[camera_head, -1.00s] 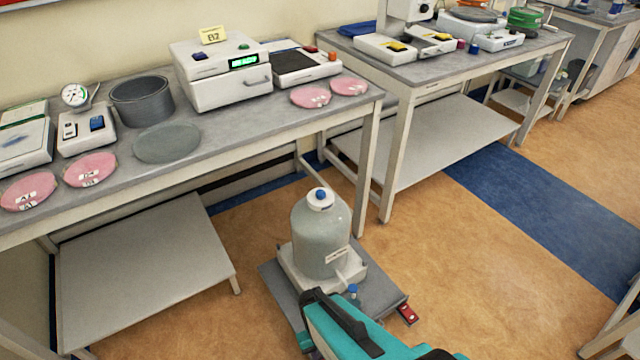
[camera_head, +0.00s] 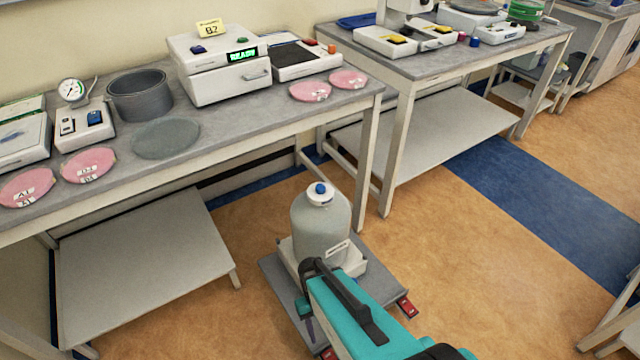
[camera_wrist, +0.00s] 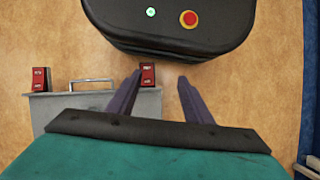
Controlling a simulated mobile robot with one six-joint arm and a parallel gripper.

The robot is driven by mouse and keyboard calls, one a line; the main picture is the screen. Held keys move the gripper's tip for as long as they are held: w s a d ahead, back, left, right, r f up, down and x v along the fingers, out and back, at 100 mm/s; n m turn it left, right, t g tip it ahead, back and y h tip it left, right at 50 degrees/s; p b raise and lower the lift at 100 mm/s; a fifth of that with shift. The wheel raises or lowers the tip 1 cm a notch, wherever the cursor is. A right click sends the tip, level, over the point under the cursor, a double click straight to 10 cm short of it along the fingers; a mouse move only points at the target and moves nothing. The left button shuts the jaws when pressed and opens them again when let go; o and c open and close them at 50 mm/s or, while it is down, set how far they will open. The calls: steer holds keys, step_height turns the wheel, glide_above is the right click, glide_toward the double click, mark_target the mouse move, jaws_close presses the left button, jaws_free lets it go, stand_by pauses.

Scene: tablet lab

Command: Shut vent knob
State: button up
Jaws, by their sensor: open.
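A large translucent bottle (camera_head: 320,232) stands upright on a low platform on the floor. Its white cap (camera_head: 320,198) carries a blue knob (camera_head: 320,188), perhaps the vent knob. The lower front of the bottle is hidden behind my teal arm in the head view. My gripper (camera_wrist: 159,77) is open and empty in the wrist view, its two dark purple fingers apart over the floor near the platform's edge. In the head view it is low in front of the bottle, mostly hidden by the arm. The wrist view shows neither bottle nor knob.
The grey platform (camera_head: 274,268) has red blocks at its edge, one of them (camera_wrist: 147,75) beside the left finger. A black rounded body with a red button lies ahead in the wrist view. Benches (camera_head: 222,133) with instruments stand behind; open floor (camera_head: 480,270) lies right.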

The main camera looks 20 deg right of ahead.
steer(key=w+d+r+t, duration=0.1)
steer(key=w+d+r, duration=0.1)
steer(key=w+r, duration=0.35)
steer(key=w+d+r+t, duration=0.1)
steer(key=w+r, duration=0.1)
steer(key=w, duration=0.7)
step_height(320, 180, up, 32)
steer(key=n+t, duration=0.2)
steer(key=t, duration=0.1)
glide_above(320, 187)
steer(key=shift+d+f+p, duration=0.15)
steer(key=shift+p, duration=0.15)
steer(key=shift+f, duration=0.1)
steer(key=shift+f+p, duration=0.5)
steer(key=shift+f, duration=6.35)
steer(key=shift+c, duration=0.4)
